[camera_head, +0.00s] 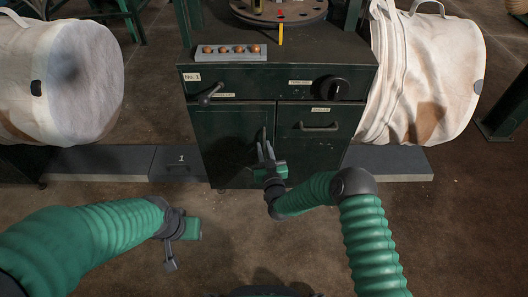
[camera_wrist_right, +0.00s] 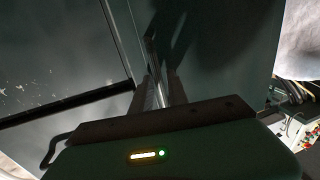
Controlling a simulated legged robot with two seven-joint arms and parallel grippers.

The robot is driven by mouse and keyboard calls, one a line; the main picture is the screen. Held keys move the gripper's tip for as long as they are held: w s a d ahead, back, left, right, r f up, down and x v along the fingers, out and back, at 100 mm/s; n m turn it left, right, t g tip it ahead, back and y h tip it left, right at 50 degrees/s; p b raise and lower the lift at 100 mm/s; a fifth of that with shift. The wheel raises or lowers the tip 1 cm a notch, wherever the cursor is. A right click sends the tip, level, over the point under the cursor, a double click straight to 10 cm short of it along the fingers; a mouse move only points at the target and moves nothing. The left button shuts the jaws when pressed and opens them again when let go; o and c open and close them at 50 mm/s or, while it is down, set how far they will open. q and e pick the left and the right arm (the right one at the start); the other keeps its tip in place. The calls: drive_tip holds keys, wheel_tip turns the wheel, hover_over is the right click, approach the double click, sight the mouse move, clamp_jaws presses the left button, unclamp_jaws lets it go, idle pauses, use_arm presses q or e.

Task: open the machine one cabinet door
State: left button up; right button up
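The machine one cabinet is dark green, with a door (camera_head: 230,140) on its lower left that looks shut. The door's upright handle (camera_head: 264,133) is near its right edge. My right gripper (camera_head: 265,147) is at this handle, fingers pointing at the door. In the right wrist view the two fingers (camera_wrist_right: 160,88) stand apart, with a thin pale upright bar between or just behind them; contact cannot be made out. My left gripper (camera_head: 171,263) hangs low over the floor, away from the cabinet, and its finger opening is hidden.
Pale bulk bags hang at left (camera_head: 75,85) and right (camera_head: 430,75). The floor before the cabinet is clear.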

drive_tip(key=shift+w, duration=0.3)
drive_tip(key=shift+c, duration=0.3)
clamp_jaws()
idle(1.0)
